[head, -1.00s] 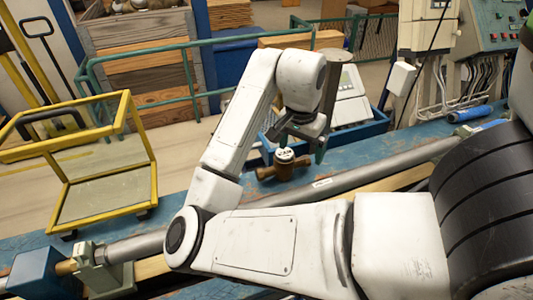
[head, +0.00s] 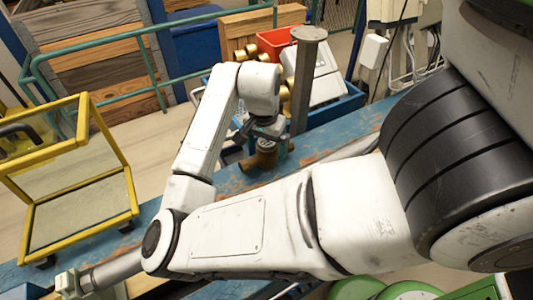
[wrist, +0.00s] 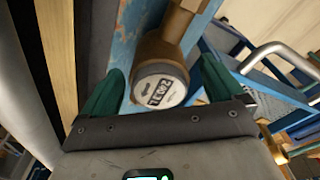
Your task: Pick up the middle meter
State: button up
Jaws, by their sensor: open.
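A brass meter (head: 262,160) stands on the worn blue bench, under my gripper (head: 268,143) in the head view. In the wrist view the meter (wrist: 161,86) shows a round pale face with a dark number strip and a brass pipe end. My gripper (wrist: 162,72) is open, with one green finger on each side of the meter's face. A gap shows between each finger and the meter. The gripper hides the meter's top in the head view. I see no other meter clearly on the bench, so its place in a row cannot be told.
A grey post (head: 304,85) stands right behind the gripper. A red crate (head: 277,42) and several brass pieces lie behind it. A blue tray (head: 345,103) holds a white device.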

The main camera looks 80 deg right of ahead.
jog(key=shift+d+f, duration=0.15)
jog(key=shift+f, duration=1.35)
jog(key=shift+s, duration=0.1)
jog(key=c, duration=1.7)
